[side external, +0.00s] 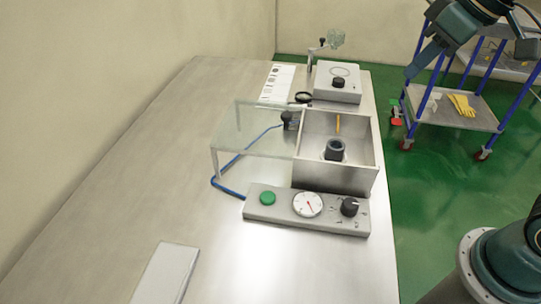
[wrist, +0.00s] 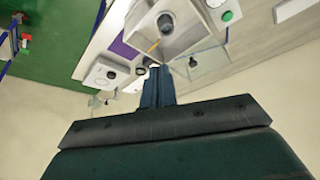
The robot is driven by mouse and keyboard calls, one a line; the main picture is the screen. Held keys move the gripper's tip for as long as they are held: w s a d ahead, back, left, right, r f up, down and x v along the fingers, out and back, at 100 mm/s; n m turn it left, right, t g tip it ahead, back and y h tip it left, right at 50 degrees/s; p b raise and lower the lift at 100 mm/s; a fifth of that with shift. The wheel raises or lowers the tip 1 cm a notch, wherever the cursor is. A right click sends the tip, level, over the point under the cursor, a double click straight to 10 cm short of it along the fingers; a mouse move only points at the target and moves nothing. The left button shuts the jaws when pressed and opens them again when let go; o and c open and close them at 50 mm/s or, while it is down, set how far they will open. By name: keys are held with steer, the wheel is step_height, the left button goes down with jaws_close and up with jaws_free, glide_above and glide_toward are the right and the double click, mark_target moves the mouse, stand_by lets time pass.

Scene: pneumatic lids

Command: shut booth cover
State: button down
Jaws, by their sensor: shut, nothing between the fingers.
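The booth is a grey metal box (side external: 335,180) with an open top, right of the table's middle. A dark cylinder (side external: 334,150) and an orange stick (side external: 338,124) show inside. Its clear cover (side external: 245,145) is swung open to the left, roughly level, with a short lip hanging down at its far left edge. The cover also shows in the wrist view (wrist: 207,62), beside the box. My gripper (side external: 410,73) is shut and empty, high at the upper right, well apart from the cover. Its closed fingers show in the wrist view (wrist: 157,72).
A control panel (side external: 280,215) with green button, dial and black knob stands before the booth. A blue hose (side external: 216,184) runs beneath the cover. Behind are a grey device (side external: 323,91) and a magnifier (side external: 303,98). A cart (side external: 470,118) stands right.

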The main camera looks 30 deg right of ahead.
steer(key=w+a+f+n, duration=0.1)
steer(key=w+a+n, duration=0.1)
steer(key=w+a, duration=0.4)
steer(key=w+a+f+n+g+y, duration=0.1)
steer(key=w+a+f+n, duration=0.1)
steer(key=w+a, duration=0.5)
steer(key=w, duration=0.6)
steer(key=shift+w+a+f+n+g, duration=0.2)
steer(key=shift+w+a+n+g, duration=0.1)
steer(key=shift+w, duration=0.1)
steer(key=shift+f, duration=0.2)
glide_above(270, 122)
steer(key=x, duration=0.3)
steer(key=s+x, duration=0.1)
steer(key=x, duration=0.5)
steer(key=shift+s+d+f, duration=0.3)
steer(key=shift+d, duration=0.1)
steer(key=shift+s+d+f, duration=0.15)
steer(key=shift+s+d, duration=0.3)
steer(key=shift+s, duration=0.15)
steer(key=shift+s+d+f, duration=0.15)
steer(key=shift+s+d, duration=0.3)
steer(key=shift+s, duration=0.2)
